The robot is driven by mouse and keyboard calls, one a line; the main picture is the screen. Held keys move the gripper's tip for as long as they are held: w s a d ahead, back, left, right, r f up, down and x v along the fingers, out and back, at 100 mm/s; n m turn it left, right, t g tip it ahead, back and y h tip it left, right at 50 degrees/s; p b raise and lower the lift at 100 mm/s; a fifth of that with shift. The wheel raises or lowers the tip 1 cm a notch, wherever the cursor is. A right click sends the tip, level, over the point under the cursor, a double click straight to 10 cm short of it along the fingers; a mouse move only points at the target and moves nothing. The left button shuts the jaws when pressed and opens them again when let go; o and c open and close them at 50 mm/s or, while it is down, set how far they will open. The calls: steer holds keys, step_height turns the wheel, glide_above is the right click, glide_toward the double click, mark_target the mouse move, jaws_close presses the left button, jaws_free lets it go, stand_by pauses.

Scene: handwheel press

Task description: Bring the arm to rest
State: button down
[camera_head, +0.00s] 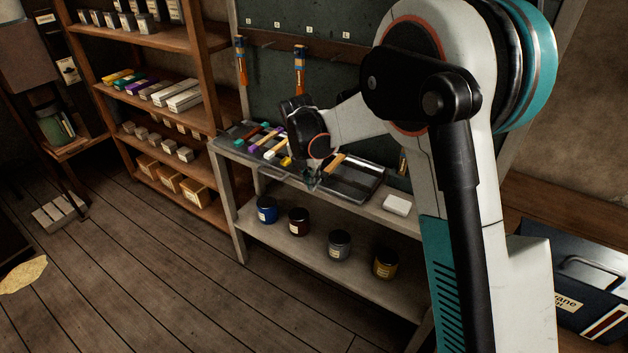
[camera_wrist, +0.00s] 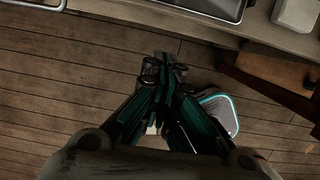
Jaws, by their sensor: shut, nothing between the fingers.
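My arm rises at the right of the head view and bends left at its top. My gripper (camera_head: 313,180) points down in front of the workbench (camera_head: 405,217), near the edge of a dark tray. In the wrist view my gripper (camera_wrist: 165,62) is shut with its fingertips together and nothing between them. Below the fingers the wrist view shows floorboards, with the bench edge along the top. Part of the bench top is hidden behind the arm in the head view.
On the bench are a dark tray (camera_head: 357,185), several colored-handled tools and a white block (camera_head: 397,205). Several jars, one of them blue (camera_head: 267,210), stand on the lower shelf. Shelving (camera_head: 160,110) stands at left, and a dark case (camera_head: 590,300) at right. The floor at left is mostly clear.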

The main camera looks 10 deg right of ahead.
steer(key=s+d+r+m+t+y, duration=0.1)
steer(key=s+d+r+m, duration=0.3)
steer(key=s+r+m, duration=0.35)
steer(key=s+d+r+m+t, duration=0.1)
steer(key=s+d+r+m, duration=0.3)
steer(key=s+r+m, duration=0.4)
steer(key=s+d+m+t, duration=0.1)
steer(key=s+d+m, duration=0.1)
steer(key=s+m, duration=0.4)
steer(key=s+d+m+t, duration=0.2)
steer(key=s+m, duration=0.5)
steer(key=s, duration=0.6)
steer(key=shift+d+f+y, duration=0.3)
steer(key=shift+f+y, duration=0.1)
steer(key=shift+f, duration=0.05)
